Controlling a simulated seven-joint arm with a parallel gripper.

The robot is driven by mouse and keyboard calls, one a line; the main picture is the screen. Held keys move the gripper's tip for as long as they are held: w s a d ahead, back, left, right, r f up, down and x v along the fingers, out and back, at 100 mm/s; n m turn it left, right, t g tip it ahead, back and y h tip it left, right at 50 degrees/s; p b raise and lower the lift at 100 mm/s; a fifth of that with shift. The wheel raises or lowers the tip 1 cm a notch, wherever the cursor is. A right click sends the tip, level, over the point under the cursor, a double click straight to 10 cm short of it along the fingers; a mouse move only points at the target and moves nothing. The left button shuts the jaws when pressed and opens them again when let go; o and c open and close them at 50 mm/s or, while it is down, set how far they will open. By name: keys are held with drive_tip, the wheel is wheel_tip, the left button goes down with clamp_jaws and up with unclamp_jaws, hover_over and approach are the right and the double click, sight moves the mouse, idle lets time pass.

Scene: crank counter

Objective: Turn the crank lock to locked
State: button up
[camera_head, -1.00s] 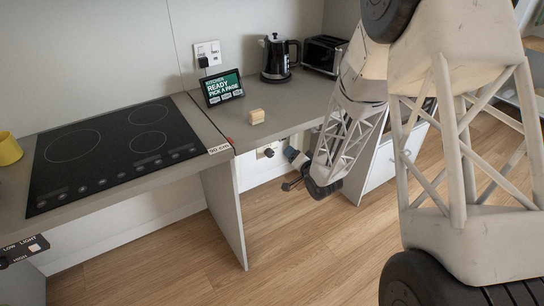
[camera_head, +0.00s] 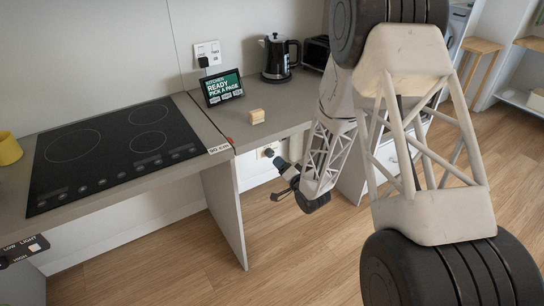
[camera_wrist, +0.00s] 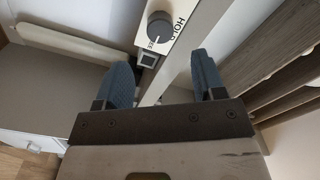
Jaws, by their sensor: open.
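A dark round knob (camera_wrist: 160,27) with a pale pointer mark sits on a pale plate (camera_wrist: 146,42) in the wrist view. The word HOLD reads beside it, and a second, partly hidden label ends in EE. A small dark square is below the knob. The knob also shows in the head view (camera_head: 268,153), under the counter edge. My gripper (camera_wrist: 163,79) is open, its two blue-grey fingers apart with nothing between them. The knob lies ahead of the gap, apart from both fingers. I see no separate crank handle.
The counter (camera_head: 222,125) overhangs the knob, with a vertical panel (camera_head: 224,205) to its left. A wooden block (camera_head: 257,116), a screen (camera_head: 222,88) and a kettle (camera_head: 276,58) stand on top. Wooden slats (camera_wrist: 275,65) are at right in the wrist view.

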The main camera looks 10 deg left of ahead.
sight(271, 155)
drive_tip(key=shift+x, duration=3.75)
drive_tip(key=c, duration=0.9)
